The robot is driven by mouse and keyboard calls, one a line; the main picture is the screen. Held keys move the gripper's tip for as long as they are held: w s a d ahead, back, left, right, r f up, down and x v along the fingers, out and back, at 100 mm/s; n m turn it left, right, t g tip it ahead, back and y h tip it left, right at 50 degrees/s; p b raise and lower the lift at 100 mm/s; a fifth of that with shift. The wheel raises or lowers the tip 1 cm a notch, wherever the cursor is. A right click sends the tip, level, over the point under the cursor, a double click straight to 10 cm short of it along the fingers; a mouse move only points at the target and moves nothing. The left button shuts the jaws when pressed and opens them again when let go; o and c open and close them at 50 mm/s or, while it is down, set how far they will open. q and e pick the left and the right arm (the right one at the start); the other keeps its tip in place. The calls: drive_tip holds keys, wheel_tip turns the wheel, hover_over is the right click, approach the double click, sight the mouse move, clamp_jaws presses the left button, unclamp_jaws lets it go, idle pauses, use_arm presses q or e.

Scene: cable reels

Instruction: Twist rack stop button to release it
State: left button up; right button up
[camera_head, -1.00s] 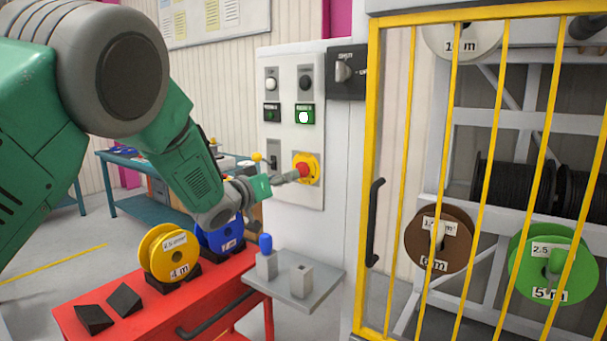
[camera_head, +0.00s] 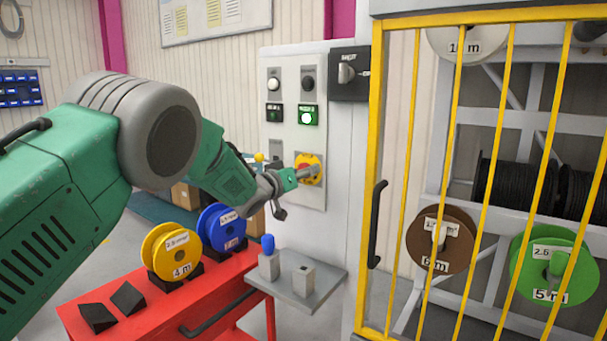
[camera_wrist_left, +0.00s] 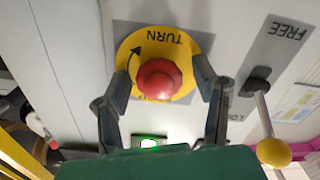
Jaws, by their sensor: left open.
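The rack stop button is a red mushroom knob (camera_wrist_left: 158,79) on a yellow disc marked TURN with a curved arrow, seen upside down in the left wrist view. In the head view its yellow disc (camera_head: 315,161) shows low on the white control panel (camera_head: 298,229), with the knob mostly hidden behind my gripper. My left gripper (camera_head: 309,173) is open at the button. In the left wrist view its fingers (camera_wrist_left: 157,90) stand on both sides of the red knob, with gaps between them and the knob. My right gripper is not in view.
A lever with a yellow ball (camera_wrist_left: 274,152) stands close beside the fingers, by the FREE label. A yellow-barred gate (camera_head: 374,200) closes the reel rack at right. Below are a grey shelf (camera_head: 318,292) and a red cart (camera_head: 215,290) with yellow and blue reels.

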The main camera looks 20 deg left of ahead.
use_arm(q)
drive_tip(key=c, duration=0.8)
